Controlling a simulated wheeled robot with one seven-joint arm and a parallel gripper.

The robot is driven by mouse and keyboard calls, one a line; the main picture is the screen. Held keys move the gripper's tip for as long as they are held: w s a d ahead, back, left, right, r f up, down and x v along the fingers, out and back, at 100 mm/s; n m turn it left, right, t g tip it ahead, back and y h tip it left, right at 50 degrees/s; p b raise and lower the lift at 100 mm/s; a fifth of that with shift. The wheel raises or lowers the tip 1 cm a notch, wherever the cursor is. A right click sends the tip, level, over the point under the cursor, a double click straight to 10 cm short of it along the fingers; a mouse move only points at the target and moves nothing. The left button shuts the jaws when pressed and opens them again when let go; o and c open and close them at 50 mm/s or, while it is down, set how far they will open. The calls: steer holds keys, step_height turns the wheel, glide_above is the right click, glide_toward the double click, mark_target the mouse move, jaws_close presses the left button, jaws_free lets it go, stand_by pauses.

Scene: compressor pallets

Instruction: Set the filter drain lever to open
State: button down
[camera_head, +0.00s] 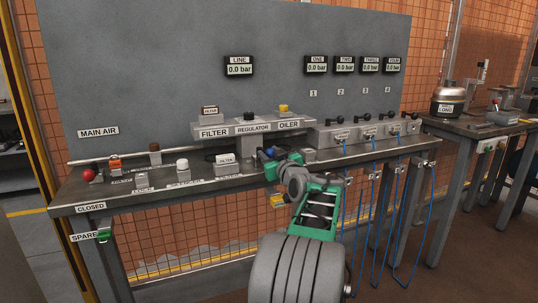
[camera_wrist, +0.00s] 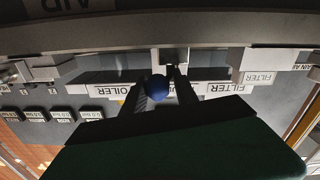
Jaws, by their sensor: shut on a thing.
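A round blue knob (camera_head: 270,152) is at the front of the workbench, below the regulator block. In the wrist view the blue knob (camera_wrist: 157,88) sits between the two dark fingers of my gripper (camera_wrist: 160,90), which are shut on it. The lever arm behind the knob is mostly hidden, so I cannot tell its angle. My gripper (camera_head: 274,156) reaches the knob from the front right. The block labelled FILTER (camera_head: 212,131) is up and left of the gripper.
The bench (camera_head: 130,195) carries a red knob (camera_head: 89,174), an orange valve (camera_head: 115,163) and a white knob (camera_head: 182,164) to the left. A manifold with several black levers (camera_head: 366,117) and blue hoses stands right. Line gauge (camera_head: 239,67) reads 0.0 bar.

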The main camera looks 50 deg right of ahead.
steer(key=shift+s+d+r, duration=0.15)
steer(key=shift+d+r, duration=0.05)
steer(key=shift+r, duration=0.2)
steer(key=c, duration=1.4)
jaws_free()
steer(key=shift+o, duration=0.6)
steer(key=shift+d, duration=0.1)
steer(key=o, duration=0.3)
steer(key=shift+f, duration=0.2)
steer(key=shift+o, duration=0.3)
steer(key=shift+f, duration=0.1)
steer(key=p+v, duration=0.1)
steer(key=v, duration=0.6)
steer(key=shift+s+a, duration=0.2)
steer(key=shift+a, duration=0.2)
